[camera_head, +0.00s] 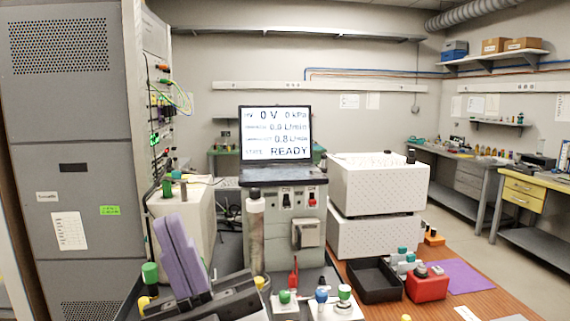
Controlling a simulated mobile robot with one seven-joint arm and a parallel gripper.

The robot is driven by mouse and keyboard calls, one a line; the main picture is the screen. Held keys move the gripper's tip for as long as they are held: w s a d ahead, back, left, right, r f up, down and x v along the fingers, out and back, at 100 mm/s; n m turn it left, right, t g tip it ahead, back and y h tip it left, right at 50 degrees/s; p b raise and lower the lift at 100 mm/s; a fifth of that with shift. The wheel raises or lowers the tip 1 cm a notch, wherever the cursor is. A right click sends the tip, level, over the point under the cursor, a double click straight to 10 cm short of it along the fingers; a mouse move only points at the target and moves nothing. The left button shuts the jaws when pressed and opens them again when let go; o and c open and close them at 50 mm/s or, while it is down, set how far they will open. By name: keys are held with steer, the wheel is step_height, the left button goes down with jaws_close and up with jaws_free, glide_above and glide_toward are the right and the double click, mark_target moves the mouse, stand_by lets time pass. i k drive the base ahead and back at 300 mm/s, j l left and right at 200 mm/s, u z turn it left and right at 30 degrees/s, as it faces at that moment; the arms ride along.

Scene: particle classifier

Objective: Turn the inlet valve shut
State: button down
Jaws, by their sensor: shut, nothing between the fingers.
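My gripper (178,222) is at the lower left, with two purple fingers closed together on a wide black body (222,300). The fingers point up and away, and nothing shows between them. The small valve fittings are at the bottom centre, right of my gripper and apart from it. They include a red upright handle (293,272), a green knob (285,297), a blue knob (321,296) and a second green knob (344,292). No readable label shows which one is the inlet valve. The screen (276,135) shows 0 V, 0 kPa and READY.
A grey instrument column (312,222) with a clear tube (256,240) stands behind the fittings. White boxes (378,187), a black tray (375,282) and a red block (427,288) are to the right. A tall grey cabinet (75,150) fills the left.

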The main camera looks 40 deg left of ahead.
mark_target(284, 294)
steer(key=u, duration=1.3)
